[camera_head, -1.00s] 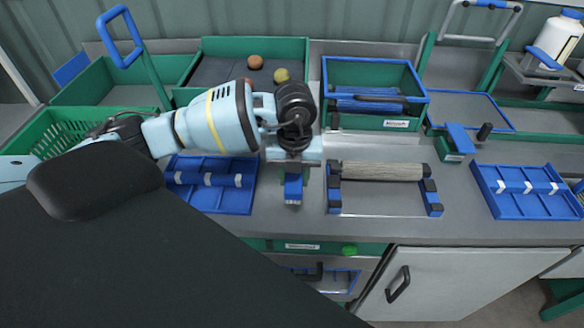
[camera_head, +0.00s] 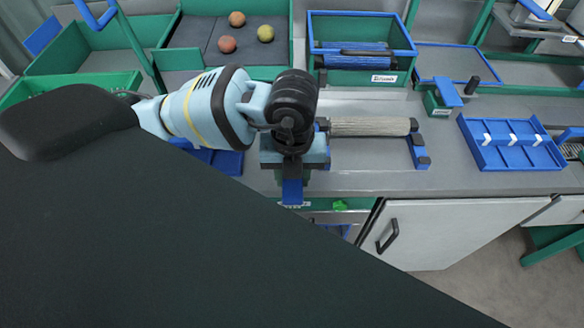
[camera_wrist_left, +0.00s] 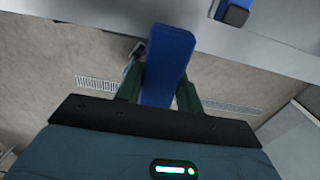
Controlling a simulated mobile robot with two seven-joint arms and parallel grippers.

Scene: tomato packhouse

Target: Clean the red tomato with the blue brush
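The red tomato (camera_head: 228,44) lies in a green bin with a dark lining (camera_head: 195,62) at the back left. An orange-brown tomato (camera_head: 237,19) and a yellow one (camera_head: 265,33) lie near it. My left gripper (camera_head: 292,182) is in front of the bin, over the front edge of the counter. It is shut on a blue block-shaped piece (camera_head: 292,193), which looks like the blue brush. The left wrist view shows this blue brush (camera_wrist_left: 168,65) between both fingers; no bristles can be made out. My right gripper is not in view.
A roller stand (camera_head: 370,127) is right of my left gripper. A blue-rimmed green crate (camera_head: 360,77) stands behind it, and a blue divided tray (camera_head: 512,143) lies right. A blue-and-green tool (camera_head: 447,92) stands between them. Bare counter (camera_head: 440,178) shows along the front.

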